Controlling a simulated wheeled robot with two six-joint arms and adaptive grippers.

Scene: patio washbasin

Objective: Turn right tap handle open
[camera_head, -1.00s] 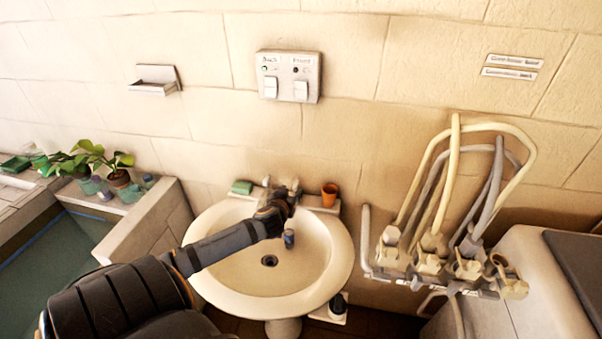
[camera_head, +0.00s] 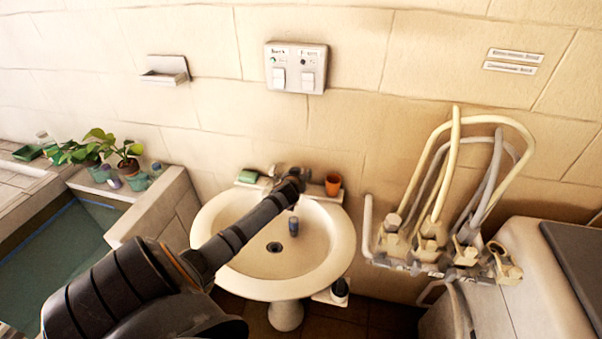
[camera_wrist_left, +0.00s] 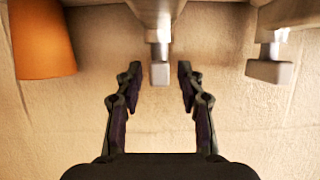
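The white washbasin (camera_head: 230,272) stands against the wall, with the tap (camera_head: 279,170) at its back edge, partly hidden by my left arm. My left gripper (camera_head: 298,176) is small and dark there, at the tap. In the left wrist view, the picture is upside down and my left gripper (camera_wrist_left: 159,82) is open. The grey end of the right tap handle (camera_wrist_left: 160,73), the one nearer the orange cup, is between its fingertips, with gaps on both sides. The other tap handle (camera_wrist_left: 270,71) is to the right, outside the fingers. My right gripper is not in view.
An orange cup (camera_head: 333,184) stands at the basin's back right; it also shows in the left wrist view (camera_wrist_left: 43,40). A green sponge (camera_head: 248,176) lies at the back left. Pipes and valves (camera_head: 430,240) fill the wall to the right. A switch box (camera_head: 296,68) hangs above.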

